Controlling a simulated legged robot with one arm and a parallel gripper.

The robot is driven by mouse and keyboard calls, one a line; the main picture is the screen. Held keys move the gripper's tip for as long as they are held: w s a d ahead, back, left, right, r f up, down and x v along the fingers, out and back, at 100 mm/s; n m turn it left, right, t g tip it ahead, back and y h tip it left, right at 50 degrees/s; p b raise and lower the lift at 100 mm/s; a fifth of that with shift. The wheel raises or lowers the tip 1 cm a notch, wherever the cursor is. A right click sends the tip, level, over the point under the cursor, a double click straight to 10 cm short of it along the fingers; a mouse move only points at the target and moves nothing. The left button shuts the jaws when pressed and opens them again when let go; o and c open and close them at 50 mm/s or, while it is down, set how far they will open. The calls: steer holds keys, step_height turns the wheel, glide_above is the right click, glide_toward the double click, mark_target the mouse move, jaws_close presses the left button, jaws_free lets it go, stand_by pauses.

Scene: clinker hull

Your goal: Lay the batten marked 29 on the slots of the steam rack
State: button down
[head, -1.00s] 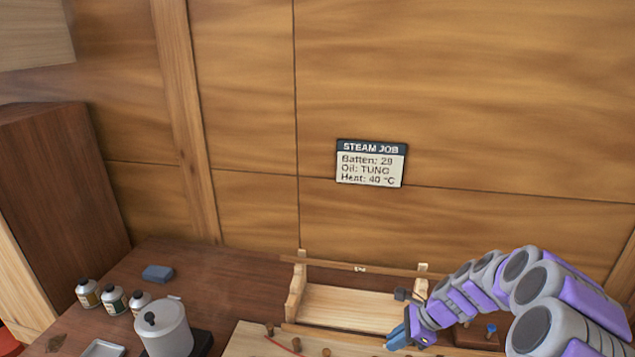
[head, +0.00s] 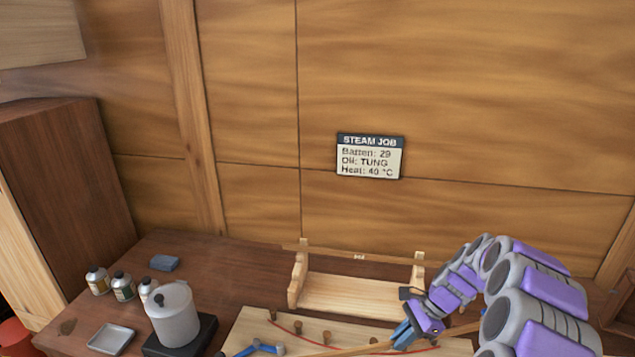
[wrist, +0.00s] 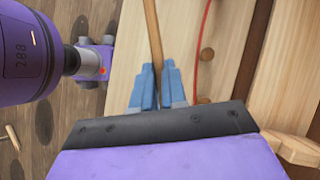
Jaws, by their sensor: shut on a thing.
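My gripper (head: 405,335) is shut on a thin wooden batten (head: 462,330) in front of the steam rack, low in the head view. The batten slants up to the right. In the wrist view the batten (wrist: 152,35) runs away from between the blue fingertips (wrist: 157,75). No number is readable on it. The steam rack (head: 345,293) is a pale wooden tray with upright ends, at the back of the bench. Another strip (head: 335,254) lies along the rack's back, with a small pale label too small to read.
A board (head: 250,330) with several pegs and a red curved line lies before the rack. A pot (head: 173,312) on a dark plate, several bottles (head: 122,287), a blue block (head: 165,263) and a tray (head: 110,339) stand left. A wall sign (head: 369,157) reads Batten: 29.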

mark_target(375, 346)
steer(key=n, duration=0.1)
steer(key=n+g, duration=0.1)
steer(key=n, duration=0.1)
steer(key=shift+w+f+g, duration=0.1)
steer(key=shift+w+g, duration=0.2)
steer(key=a+n+g+h, duration=0.1)
steer(key=a+n+h, duration=0.1)
steer(key=n, duration=0.2)
steer(key=a+r+n+g+h+b, duration=0.1)
steer(key=a+n+h, duration=0.1)
steer(key=n, duration=0.2)
steer(key=a+n+g+h, duration=0.1)
steer(key=a+n+h, duration=0.1)
steer(key=n, duration=0.3)
steer(key=shift+s+a+r+g+b, duration=0.2)
steer(key=shift+a+r+g+b, duration=0.15)
steer(key=shift+a, duration=0.2)
steer(key=shift+f, duration=0.1)
steer(key=shift+d, duration=0.15)
